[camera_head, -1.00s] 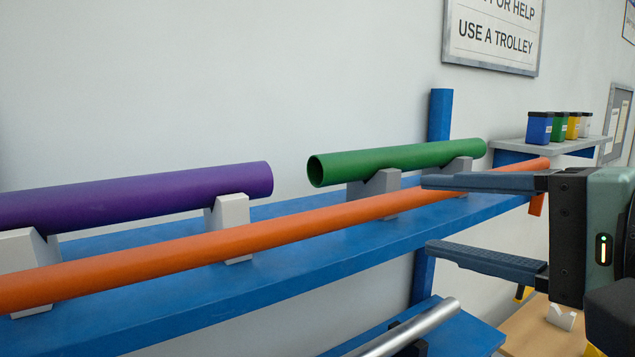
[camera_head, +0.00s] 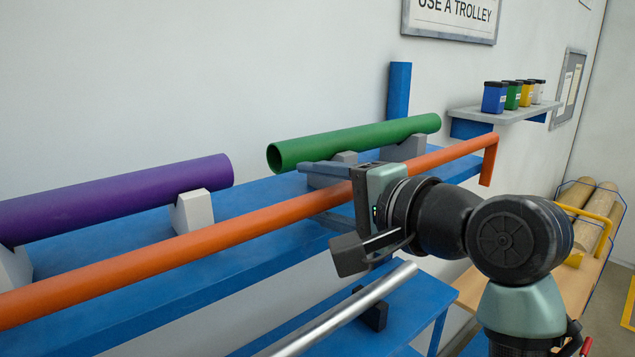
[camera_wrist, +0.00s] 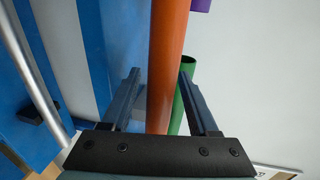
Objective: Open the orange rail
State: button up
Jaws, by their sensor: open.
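The orange rail (camera_head: 240,228) is a long round bar running along the front of the blue shelf. Its right end (camera_head: 488,163) bends downward. In the head view my gripper (camera_head: 312,196) reaches over the rail, with one finger above it and one below. In the wrist view the rail (camera_wrist: 169,50) passes between the two spread fingers of my gripper (camera_wrist: 162,68). It looks close to the right finger, with a wider gap to the left one. I cannot tell whether either finger touches it. My gripper hides a short middle stretch of the rail in the head view.
A purple tube (camera_head: 120,197) and a green tube (camera_head: 355,142) rest on grey blocks behind the rail. A silver bar (camera_head: 345,308) lies lower in front. Small coloured bins (camera_head: 513,95) stand on a shelf at the back right, with a blue post (camera_head: 399,90) nearby.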

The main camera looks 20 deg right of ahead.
jog(key=shift+w, duration=0.1)
grip_shut()
dwell(1.4)
